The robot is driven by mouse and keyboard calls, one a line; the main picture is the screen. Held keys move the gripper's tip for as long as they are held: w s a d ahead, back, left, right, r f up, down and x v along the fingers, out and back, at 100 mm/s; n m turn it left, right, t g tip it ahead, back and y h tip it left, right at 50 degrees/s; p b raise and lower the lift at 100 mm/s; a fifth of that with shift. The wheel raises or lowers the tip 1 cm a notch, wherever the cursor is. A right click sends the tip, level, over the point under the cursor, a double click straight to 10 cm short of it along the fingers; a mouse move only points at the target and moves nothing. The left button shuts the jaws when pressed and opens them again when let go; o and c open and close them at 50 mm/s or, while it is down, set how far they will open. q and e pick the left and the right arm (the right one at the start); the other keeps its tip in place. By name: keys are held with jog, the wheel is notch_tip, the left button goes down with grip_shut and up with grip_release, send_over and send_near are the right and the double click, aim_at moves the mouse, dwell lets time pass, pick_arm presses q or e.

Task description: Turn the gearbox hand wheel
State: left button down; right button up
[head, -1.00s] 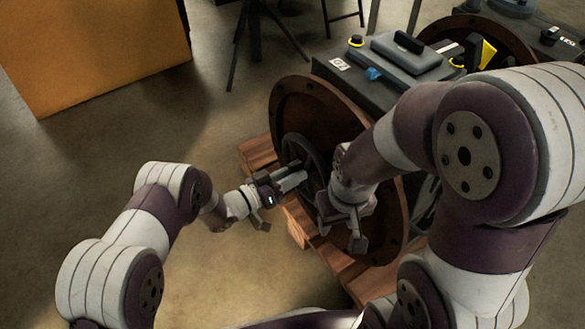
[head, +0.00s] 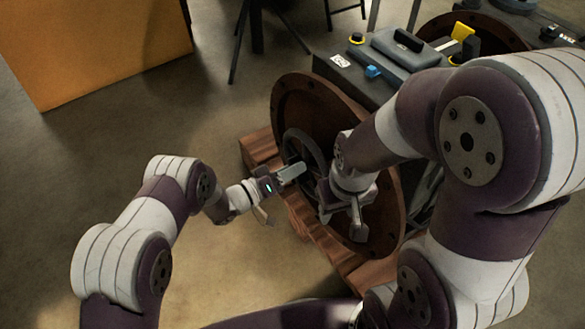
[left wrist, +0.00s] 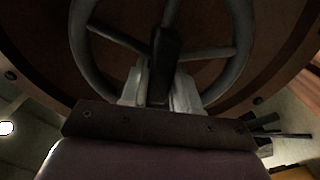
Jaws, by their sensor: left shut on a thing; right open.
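The grey spoked hand wheel (head: 313,149) stands upright in front of a large rusty-brown round flange (head: 306,100). It also fills the upper part of the left wrist view (left wrist: 243,32). My left gripper (head: 300,171) is at the wheel's left side, and its pale jaws (left wrist: 160,92) are shut on a dark upright piece (left wrist: 166,48) in front of the spokes, apparently the wheel's handle. The jaws hide its lower end. My right gripper (head: 341,224) is open and empty in front of the flange, just right of the wheel, covering part of both.
The gearbox housing (head: 345,78), with a grey cover and blue and yellow fittings, is behind the flange. It rests on a wooden pallet (head: 262,147). An orange-brown panel (head: 95,50) and dark stand legs (head: 240,45) are at the back. The floor at left is clear.

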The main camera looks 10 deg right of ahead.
pick_arm(q)
jog(key=c, duration=0.9)
grip_release()
jog(key=shift+a, duration=0.1)
jog(key=p+v, duration=0.5)
jog(key=v, duration=0.7)
jog(key=shift+s+a, duration=0.15)
jog(key=shift+a, duration=0.1)
